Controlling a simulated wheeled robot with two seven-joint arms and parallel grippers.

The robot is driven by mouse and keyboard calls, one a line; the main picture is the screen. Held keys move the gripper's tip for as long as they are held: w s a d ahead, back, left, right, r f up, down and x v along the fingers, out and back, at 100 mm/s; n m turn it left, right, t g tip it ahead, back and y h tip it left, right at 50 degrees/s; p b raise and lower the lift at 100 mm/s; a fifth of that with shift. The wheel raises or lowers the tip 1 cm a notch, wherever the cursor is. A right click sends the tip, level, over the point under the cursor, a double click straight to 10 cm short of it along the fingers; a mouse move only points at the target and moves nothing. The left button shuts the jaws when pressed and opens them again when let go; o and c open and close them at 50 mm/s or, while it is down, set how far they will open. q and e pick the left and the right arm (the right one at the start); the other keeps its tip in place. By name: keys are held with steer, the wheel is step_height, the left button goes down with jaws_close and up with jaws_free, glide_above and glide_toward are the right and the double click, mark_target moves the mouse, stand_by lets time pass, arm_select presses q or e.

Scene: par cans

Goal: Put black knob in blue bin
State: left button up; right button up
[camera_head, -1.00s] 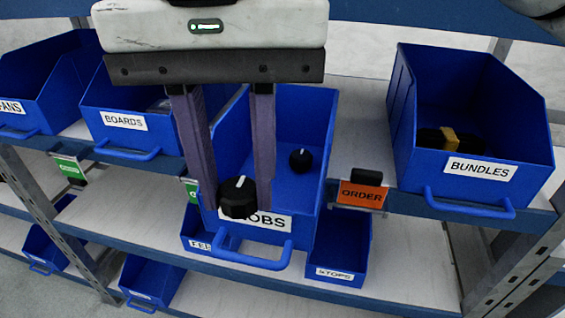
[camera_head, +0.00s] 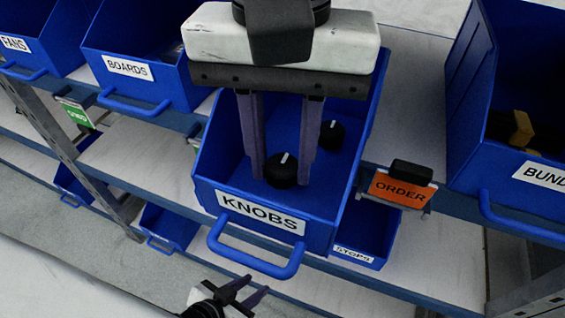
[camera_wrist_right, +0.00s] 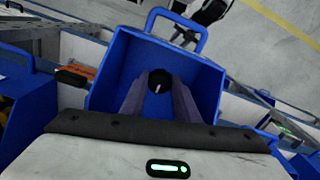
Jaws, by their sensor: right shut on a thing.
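A black knob (camera_head: 283,170) with a white line is held between the fingertips of my right gripper (camera_head: 282,168). It is within the walls of the blue bin labelled KNOBS (camera_head: 261,213); whether it touches the floor I cannot tell. In the right wrist view the knob (camera_wrist_right: 160,81) sits between the fingers, with the blue bin (camera_wrist_right: 124,62) around it. A second black knob (camera_head: 331,134) lies deeper in the bin, partly behind a finger. My left gripper (camera_head: 259,283) is low in front of the shelf, empty, its fingers apart.
A BOARDS bin (camera_head: 128,68) and a FANS bin (camera_head: 15,43) stand to the left. A bundles bin (camera_head: 545,174) stands right. An orange ORDER sign (camera_head: 401,190) hangs on the shelf edge. A STOPS bin (camera_head: 353,253) is below.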

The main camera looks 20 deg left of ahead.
mark_target(282, 164)
steer(key=shift+f, duration=0.95)
steer(key=o, duration=1)
steer(key=shift+f, duration=0.15)
step_height(282, 164, up, 12)
steer(key=shift+r+p, duration=0.2)
steer(key=shift+p, duration=0.5)
